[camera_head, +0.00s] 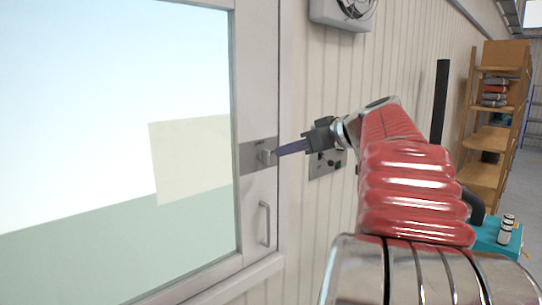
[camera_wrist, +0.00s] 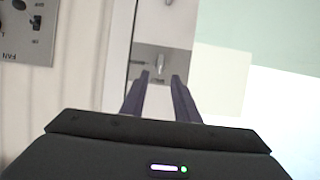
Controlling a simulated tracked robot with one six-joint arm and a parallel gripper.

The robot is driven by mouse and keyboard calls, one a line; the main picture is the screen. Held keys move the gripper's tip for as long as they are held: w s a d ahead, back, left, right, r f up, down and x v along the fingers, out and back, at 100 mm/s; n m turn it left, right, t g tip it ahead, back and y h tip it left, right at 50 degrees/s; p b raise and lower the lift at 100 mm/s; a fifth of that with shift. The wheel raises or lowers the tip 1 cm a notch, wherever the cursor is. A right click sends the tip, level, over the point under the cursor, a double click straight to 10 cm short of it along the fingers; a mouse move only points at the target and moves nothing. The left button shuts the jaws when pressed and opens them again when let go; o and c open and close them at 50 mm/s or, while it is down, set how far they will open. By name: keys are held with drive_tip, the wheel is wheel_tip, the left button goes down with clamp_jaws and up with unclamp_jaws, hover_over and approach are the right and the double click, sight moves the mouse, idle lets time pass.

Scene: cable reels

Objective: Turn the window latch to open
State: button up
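The window latch (camera_head: 266,156) is a small metallic lever on a grey plate (camera_head: 248,160) fixed to the white window frame (camera_head: 258,100). In the wrist view the latch (camera_wrist: 160,62) stands just beyond the fingertips, in line with the gap between them. My gripper (camera_head: 279,151) reaches from the right with its dark fingers pointing at the latch. In the wrist view my gripper (camera_wrist: 161,77) is open, with nothing visible between its fingers. In the head view the fingertips look very near the latch; I cannot tell whether they touch it.
A bar handle (camera_head: 265,223) is on the frame below the latch. A grey switch panel marked FAN (camera_wrist: 28,30) is on the ribbed wall beside the window; it is partly behind my arm in the head view (camera_head: 326,165). A wooden shelf (camera_head: 490,135) stands at right.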

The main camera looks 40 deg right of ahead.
sight(269, 155)
drive_tip(key=x, duration=0.8)
drive_tip(key=shift+w+f, duration=0.15)
drive_tip(key=shift+w, duration=0.2)
drive_tip(key=shift+c, duration=0.4)
clamp_jaws()
